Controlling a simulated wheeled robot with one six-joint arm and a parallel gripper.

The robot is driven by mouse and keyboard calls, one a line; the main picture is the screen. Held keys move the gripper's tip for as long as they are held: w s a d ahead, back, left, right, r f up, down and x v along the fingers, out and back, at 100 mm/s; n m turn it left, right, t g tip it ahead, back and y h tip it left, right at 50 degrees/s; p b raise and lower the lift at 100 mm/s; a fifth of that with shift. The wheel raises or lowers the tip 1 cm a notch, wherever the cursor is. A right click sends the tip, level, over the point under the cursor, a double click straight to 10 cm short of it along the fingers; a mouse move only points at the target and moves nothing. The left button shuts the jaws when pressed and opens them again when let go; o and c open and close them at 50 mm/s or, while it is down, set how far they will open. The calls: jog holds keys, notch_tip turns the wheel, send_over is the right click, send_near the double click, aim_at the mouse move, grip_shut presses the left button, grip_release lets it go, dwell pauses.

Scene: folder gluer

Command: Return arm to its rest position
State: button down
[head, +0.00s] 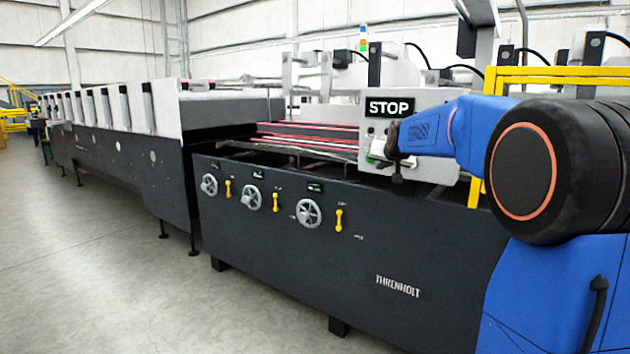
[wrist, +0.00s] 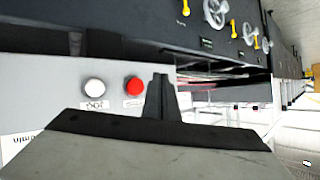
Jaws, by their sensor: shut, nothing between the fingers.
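My blue arm (head: 435,128) reaches in from the right of the head view, in front of the machine. My gripper (head: 390,143) is at the arm's far end, small and dark, in front of the grey control panel (head: 433,102) under the STOP sign (head: 389,107). In the wrist view, my gripper (wrist: 160,82) shows as dark fingers held together, with nothing between them. A red button (wrist: 134,86) is just left of the fingers, and a white button (wrist: 94,87) is further left on the panel. I cannot tell the exact gap between fingers and panel.
The long dark machine (head: 330,250) fills the middle, with handwheels (head: 253,198) and yellow levers (head: 228,188) on its side. A yellow frame (head: 550,75) stands behind my arm. A signal light (head: 363,38) rises at the back. The grey floor (head: 90,260) at left is clear.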

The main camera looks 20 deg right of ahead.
jog(key=s+a+f+n+g+y, duration=0.1)
jog(key=s+a+f, duration=0.2)
jog(key=s+a, duration=0.35)
jog(key=s+a+f+n+g, duration=0.1)
jog(key=s+a+f, duration=0.2)
jog(key=s, duration=0.6)
jog(key=s+a+f+n+g+y, duration=0.1)
jog(key=s+a+f, duration=0.2)
jog(key=s+a, duration=0.35)
jog(key=s+a+f+n+g, duration=0.1)
jog(key=s+f, duration=0.4)
jog(key=s, duration=0.4)
jog(key=s+a+f+g, duration=0.1)
jog(key=s+f, duration=0.4)
jog(key=s, duration=0.5)
jog(key=s+a+f+n+g+y, duration=0.1)
jog(key=s+a+f+g, duration=0.1)
jog(key=s+f, duration=0.3)
jog(key=s+a, duration=0.1)
jog(key=s, duration=0.3)
jog(key=shift+s+f+n, duration=0.25)
jog(key=shift+f+n, duration=0.05)
jog(key=shift+f, duration=0.1)
